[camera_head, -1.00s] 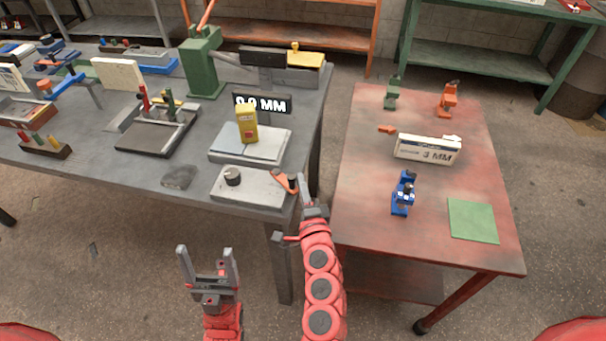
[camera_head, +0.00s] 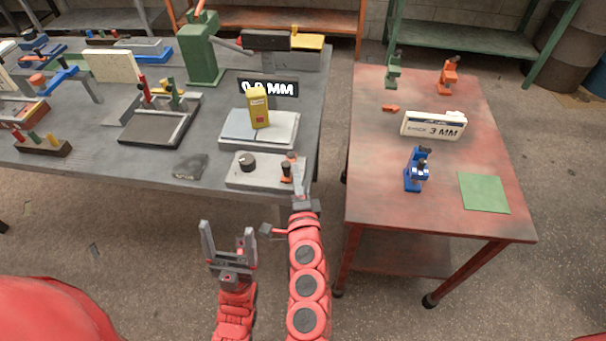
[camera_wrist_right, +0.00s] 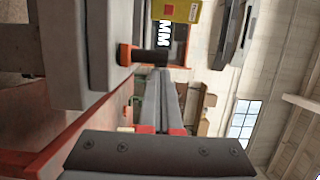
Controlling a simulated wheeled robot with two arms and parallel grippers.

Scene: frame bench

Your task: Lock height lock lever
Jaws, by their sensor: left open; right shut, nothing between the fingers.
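The height lock lever (camera_head: 286,173), orange with a dark grip, is at the right end of a grey panel (camera_head: 258,182) on the bench's front edge. In the right wrist view the lever's orange part (camera_wrist_right: 125,54) shows with its black grip (camera_wrist_right: 150,57) sticking out beside my fingertips. My right gripper (camera_head: 299,184) is shut and empty, right at the lever; I cannot tell whether it touches. Its fingers partly hide the lever in the head view. My left gripper (camera_head: 228,238) is open and empty, in front of the bench and below its top.
A dark knob (camera_head: 247,161) is on the same panel. Behind it a yellow block (camera_head: 258,107) stands on a grey plate (camera_head: 285,128), near a "0.0 MM" display (camera_head: 268,88). A red table (camera_head: 375,210) with small tools stands to the right, across a gap.

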